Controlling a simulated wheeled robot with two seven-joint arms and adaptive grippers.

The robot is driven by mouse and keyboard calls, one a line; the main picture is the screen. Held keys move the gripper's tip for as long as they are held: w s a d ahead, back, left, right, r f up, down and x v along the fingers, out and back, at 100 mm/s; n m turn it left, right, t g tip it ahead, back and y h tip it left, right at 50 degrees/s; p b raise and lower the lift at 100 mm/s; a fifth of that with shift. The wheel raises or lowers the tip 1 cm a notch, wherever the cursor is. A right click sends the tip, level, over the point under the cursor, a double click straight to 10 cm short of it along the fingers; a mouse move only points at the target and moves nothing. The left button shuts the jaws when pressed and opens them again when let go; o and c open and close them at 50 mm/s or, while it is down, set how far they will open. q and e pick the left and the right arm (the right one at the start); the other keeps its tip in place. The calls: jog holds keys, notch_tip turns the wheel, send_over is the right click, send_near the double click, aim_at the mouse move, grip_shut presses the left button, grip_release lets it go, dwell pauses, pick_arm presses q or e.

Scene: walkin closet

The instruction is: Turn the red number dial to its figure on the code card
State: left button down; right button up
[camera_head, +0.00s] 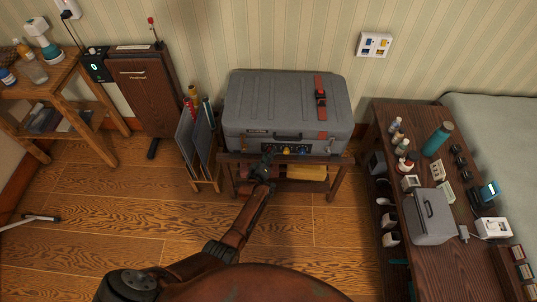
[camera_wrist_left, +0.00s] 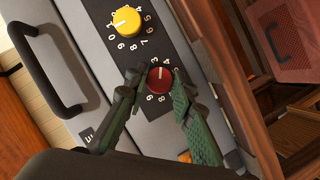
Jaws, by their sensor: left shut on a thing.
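The red number dial (camera_wrist_left: 159,79) is on the dark panel of the grey case, with a short white mark on its face. Some figures around it show, but the fingers hide others. My left gripper (camera_wrist_left: 157,75) is shut on the red dial, one green finger on each side. In the head view my left gripper (camera_head: 265,165) is at the front of the grey case (camera_head: 270,105). A white card (camera_head: 374,45) with coloured patches hangs on the wall and looks like the code card; its figures are too small to read. My right gripper is not in view.
A yellow dial (camera_wrist_left: 126,21) is beside the red one, and a black handle (camera_wrist_left: 45,72) is on the case front. The case stands on a low wooden table (camera_head: 340,178). A cluttered dark bench (camera_head: 440,270) stands at the right. The wooden floor (camera_head: 315,225) in front is clear.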

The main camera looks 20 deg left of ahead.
pick_arm(q)
jog(key=shift+d+r+m+g+y+p, duration=0.15)
jog(key=shift+m+g+y+p, duration=0.5)
jog(key=shift+m+p, duration=0.65)
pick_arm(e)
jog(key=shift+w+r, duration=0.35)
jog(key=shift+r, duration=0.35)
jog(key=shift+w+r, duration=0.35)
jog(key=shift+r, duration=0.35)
pick_arm(q)
jog(key=c, duration=1.8)
grip_release()
jog(key=shift+o, duration=0.7)
